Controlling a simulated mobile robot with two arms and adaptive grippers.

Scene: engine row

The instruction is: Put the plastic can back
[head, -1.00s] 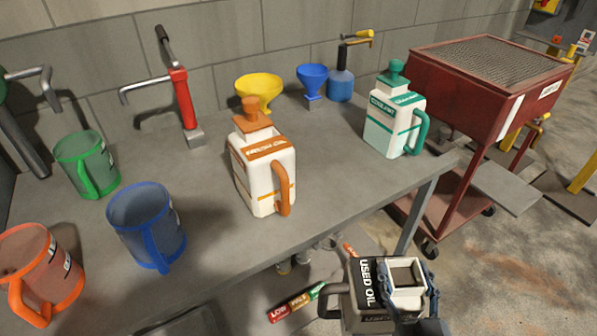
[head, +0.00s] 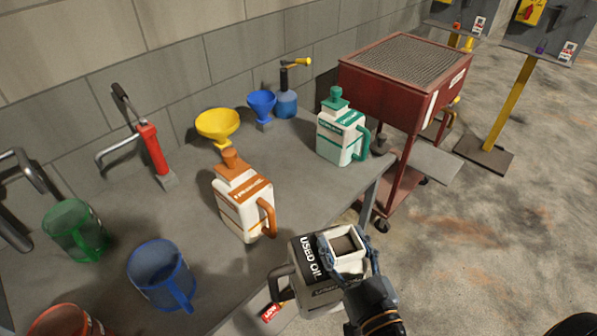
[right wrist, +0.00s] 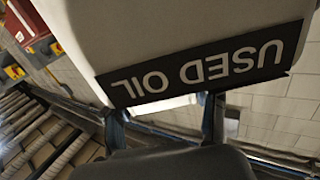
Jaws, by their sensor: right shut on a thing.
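The plastic can, a grey-white one with a black "USED OIL" label (head: 307,268), is at the front edge of the workbench in the head view. Its square open neck faces up and its dark handle points left. My right gripper (head: 348,250) is shut on it around the neck, with a finger on either side. In the right wrist view the can (right wrist: 190,35) fills the upper middle, its label upside down. Whether its base touches anything is hidden. My left gripper is in neither current view.
The grey workbench (head: 300,180) bears a white-orange oil can (head: 240,205), a white-green coolant can (head: 338,140), a yellow funnel (head: 217,125), a blue funnel (head: 261,103) and a blue jug (head: 160,275). A red cart (head: 385,95) stands beyond its right end. Open floor lies right.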

